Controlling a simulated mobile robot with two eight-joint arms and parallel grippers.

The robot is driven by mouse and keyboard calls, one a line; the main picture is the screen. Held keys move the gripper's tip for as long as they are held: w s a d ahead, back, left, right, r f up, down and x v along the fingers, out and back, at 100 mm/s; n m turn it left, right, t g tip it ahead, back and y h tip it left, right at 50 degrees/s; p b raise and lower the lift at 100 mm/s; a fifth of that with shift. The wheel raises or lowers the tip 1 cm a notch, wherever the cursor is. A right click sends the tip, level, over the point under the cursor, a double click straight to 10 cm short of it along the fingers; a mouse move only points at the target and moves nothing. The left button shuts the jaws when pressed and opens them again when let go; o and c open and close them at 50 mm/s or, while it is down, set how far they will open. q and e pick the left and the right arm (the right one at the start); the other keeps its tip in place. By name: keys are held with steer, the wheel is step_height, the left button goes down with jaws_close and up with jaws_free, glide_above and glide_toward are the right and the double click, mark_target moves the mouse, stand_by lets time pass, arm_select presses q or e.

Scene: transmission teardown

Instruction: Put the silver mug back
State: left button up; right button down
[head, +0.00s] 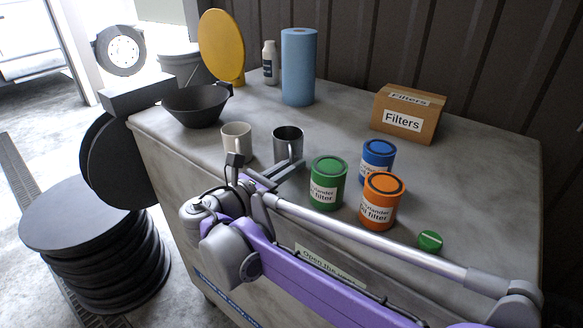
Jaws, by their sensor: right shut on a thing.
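The silver mug (281,137) is upright at the middle of the grey workbench, just right of a white mug (236,138). My right gripper (288,166) comes in from the front and is shut on the silver mug at its near side, by the handle. The fingertips are small and partly hidden. I cannot tell whether the mug's base rests on the bench or hangs slightly above it. My left gripper is not in view.
Green (327,184), blue (377,157) and orange (381,203) filter cans stand right of the mug, close to my right arm. A black bowl (196,107), blue paper roll (298,68) and Filters box (408,115) stand farther back. Bench between roll and box is clear.

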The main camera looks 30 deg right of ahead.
steer(key=shift+f, duration=0.2)
steer(key=shift+f, duration=0.2)
steer(key=c, duration=0.9)
jaws_free()
steer(key=shift+r, duration=0.15)
steer(key=shift+a+r, duration=0.1)
steer(key=shift+a, duration=0.05)
steer(key=b+v, duration=0.1)
steer(key=v, duration=1)
steer(key=shift+s+a, duration=0.2)
steer(key=shift+a, duration=0.1)
